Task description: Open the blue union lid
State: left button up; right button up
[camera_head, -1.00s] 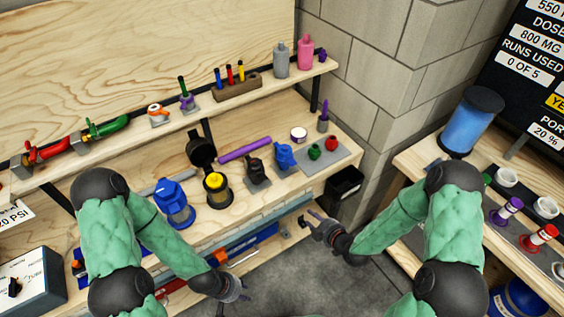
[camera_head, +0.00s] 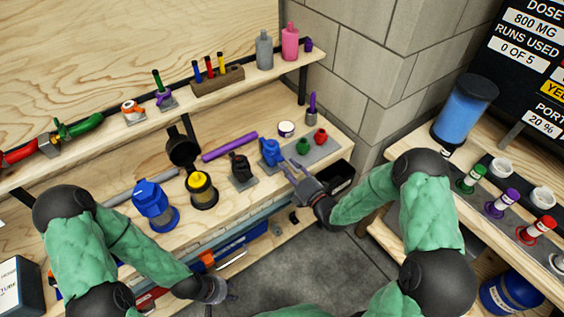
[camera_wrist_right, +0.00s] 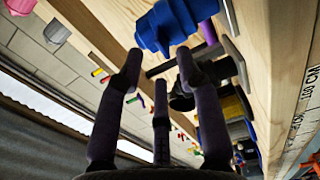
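A small blue fitting (camera_head: 271,152), which looks like the blue union, stands on the workbench next to a black fitting (camera_head: 240,168). It also shows large at the top of the right wrist view (camera_wrist_right: 172,24). I cannot make out its lid separately from its body. My right gripper (camera_head: 298,172) is at the bench's front edge, just right of and nearer than the blue fitting. Its fingers are spread and empty in the right wrist view (camera_wrist_right: 159,75), with the fitting beyond the tips. My left gripper (camera_head: 222,292) hangs low in front of the bench, away from the fittings.
A larger blue-lidded canister (camera_head: 155,205) and a yellow-topped black one (camera_head: 202,190) stand to the left. Green (camera_head: 303,146) and red (camera_head: 320,136) knobs sit on a grey plate close right of the blue fitting. A purple rod (camera_head: 230,147) lies behind.

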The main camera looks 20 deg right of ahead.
aim_at(278, 156)
jog(key=shift+x, duration=2.2)
grip_shut()
